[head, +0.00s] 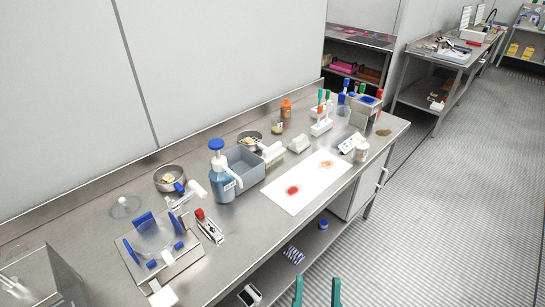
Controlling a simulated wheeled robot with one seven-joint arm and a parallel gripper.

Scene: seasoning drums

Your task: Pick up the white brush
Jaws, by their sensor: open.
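A white brush (273,154) with pale bristles appears to lie on the steel bench (262,220), just right of the grey bin (238,167). Part of its handle side is close against the bin, and I cannot tell if they touch. My gripper (317,291) shows as two teal fingertips at the bottom edge of the head view. The fingers are apart with nothing between them. They appear in front of the bench, well away from the brush.
A blue pump bottle (222,174) stands left of the bin. A white sheet (307,182) with red and orange powder lies right of it. A small grey-white object (299,144), an orange bottle (286,110) and a bottle rack (321,127) stand behind. The right floor is clear.

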